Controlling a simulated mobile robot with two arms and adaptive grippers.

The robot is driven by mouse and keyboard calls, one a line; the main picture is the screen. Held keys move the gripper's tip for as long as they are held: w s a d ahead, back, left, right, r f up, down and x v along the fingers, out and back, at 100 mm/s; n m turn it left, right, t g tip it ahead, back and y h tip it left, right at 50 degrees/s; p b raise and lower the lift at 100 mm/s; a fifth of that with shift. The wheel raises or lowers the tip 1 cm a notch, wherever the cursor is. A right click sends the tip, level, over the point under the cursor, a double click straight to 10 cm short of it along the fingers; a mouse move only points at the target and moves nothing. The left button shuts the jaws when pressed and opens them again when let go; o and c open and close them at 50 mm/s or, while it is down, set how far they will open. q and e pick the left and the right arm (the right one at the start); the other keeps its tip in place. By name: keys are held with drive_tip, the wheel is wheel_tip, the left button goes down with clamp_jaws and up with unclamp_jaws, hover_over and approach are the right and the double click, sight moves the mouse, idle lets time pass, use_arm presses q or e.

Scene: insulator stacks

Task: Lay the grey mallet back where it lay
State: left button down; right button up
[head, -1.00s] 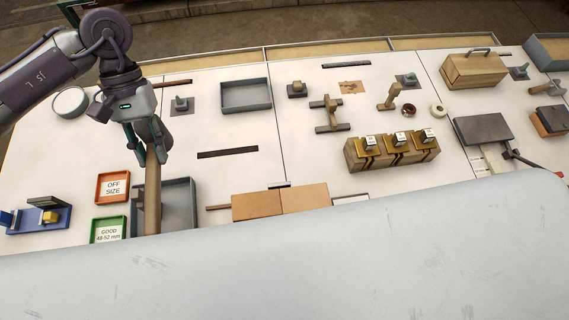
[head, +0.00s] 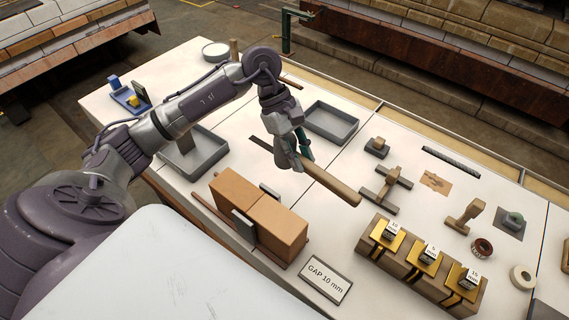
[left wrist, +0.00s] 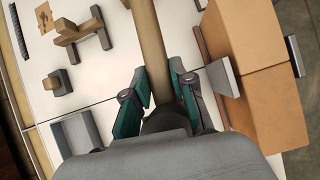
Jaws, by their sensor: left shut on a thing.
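The mallet has a long wooden handle (head: 334,187) and a grey head beside the fingers. My left gripper (head: 298,150) is shut on it, and the handle points to the lower right in the head view. The mallet appears held above the white table, between the grey tray and the brown blocks. In the left wrist view the handle (left wrist: 150,42) runs up and away between the green-padded fingers (left wrist: 160,90). The dark end of the mallet is partly hidden by the wrist there. My right gripper is not in view.
Two brown blocks (head: 258,212) stand left of the handle. A "GAP 10 mm" sign (head: 325,278) lies in front. A wooden stand with gold clips (head: 405,266) and a cross-shaped wooden piece (head: 386,187) are to the right. An empty grey tray (head: 331,137) lies behind.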

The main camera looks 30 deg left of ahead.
use_arm(q)
drive_tip(key=shift+n+t, duration=0.3)
drive_tip(key=shift+n, duration=0.2)
drive_tip(key=f, duration=0.5)
drive_tip(key=f+p, duration=0.1)
drive_tip(key=f, duration=0.1)
drive_tip(key=shift+w+a+f, duration=0.2)
drive_tip(key=shift+a+f, duration=0.05)
drive_tip(key=shift+a, duration=0.15)
wheel_tip(320, 180, down, 3)
drive_tip(key=shift+r, duration=0.1)
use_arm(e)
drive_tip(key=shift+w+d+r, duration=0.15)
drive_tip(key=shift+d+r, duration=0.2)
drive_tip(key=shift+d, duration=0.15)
use_arm(q)
drive_tip(key=shift+f, duration=0.25)
drive_tip(key=c, duration=1)
unclamp_jaws()
drive_tip(key=shift+o, duration=0.2)
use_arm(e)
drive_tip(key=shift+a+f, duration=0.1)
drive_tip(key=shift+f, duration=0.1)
use_arm(q)
drive_tip(key=shift+r, duration=0.1)
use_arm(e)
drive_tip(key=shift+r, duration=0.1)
